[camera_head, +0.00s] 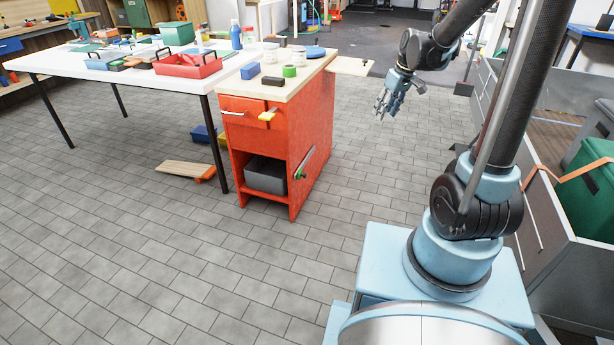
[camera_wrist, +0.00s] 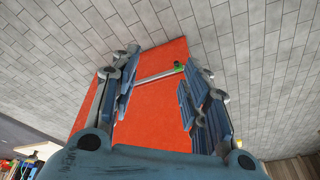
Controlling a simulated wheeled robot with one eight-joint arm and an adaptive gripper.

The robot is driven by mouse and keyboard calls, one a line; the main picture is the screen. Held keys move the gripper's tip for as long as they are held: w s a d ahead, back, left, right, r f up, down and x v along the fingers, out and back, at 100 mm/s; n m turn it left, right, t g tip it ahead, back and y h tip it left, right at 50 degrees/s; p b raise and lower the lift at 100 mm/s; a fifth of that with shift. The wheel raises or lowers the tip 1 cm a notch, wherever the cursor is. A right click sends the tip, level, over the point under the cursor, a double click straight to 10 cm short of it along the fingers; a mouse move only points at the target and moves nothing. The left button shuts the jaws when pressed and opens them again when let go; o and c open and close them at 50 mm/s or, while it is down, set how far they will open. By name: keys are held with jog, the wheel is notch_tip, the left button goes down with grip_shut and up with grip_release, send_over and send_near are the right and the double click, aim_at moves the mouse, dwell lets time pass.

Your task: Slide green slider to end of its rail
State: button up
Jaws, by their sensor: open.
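The green slider (camera_head: 299,176) sits at the lower, near end of a grey diagonal rail (camera_head: 306,160) on the side panel of the orange-red cabinet (camera_head: 318,122). In the wrist view the slider (camera_wrist: 179,66) is a small green piece at the right end of the rail (camera_wrist: 156,75), close to the right finger in the picture. My gripper (camera_head: 387,107) is open and empty, in the air to the right of the cabinet and apart from it. In the wrist view my gripper (camera_wrist: 160,66) has its fingers spread, with the orange panel showing between them.
The cabinet's wooden top (camera_head: 305,72) holds a dark block (camera_head: 273,81), a green roll (camera_head: 289,71) and jars. A grey bin (camera_head: 265,176) is in its lower shelf. A white table (camera_head: 120,72) stands left, a grey barrier (camera_head: 540,195) right. The floor before the cabinet is clear.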

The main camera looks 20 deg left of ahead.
jog(key=w+a+f+n, duration=0.2)
jog(key=w+a+f, duration=0.4)
jog(key=a, duration=0.2)
jog(key=n+g+y, duration=0.1)
jog(key=n+y, duration=0.1)
jog(key=n, duration=0.4)
send_near(302, 175)
jog(key=d+x, duration=0.1)
jog(key=x, duration=0.6)
jog(key=shift+w+f, duration=0.2)
jog(key=shift+f, duration=0.5)
jog(key=shift+c, duration=0.2)
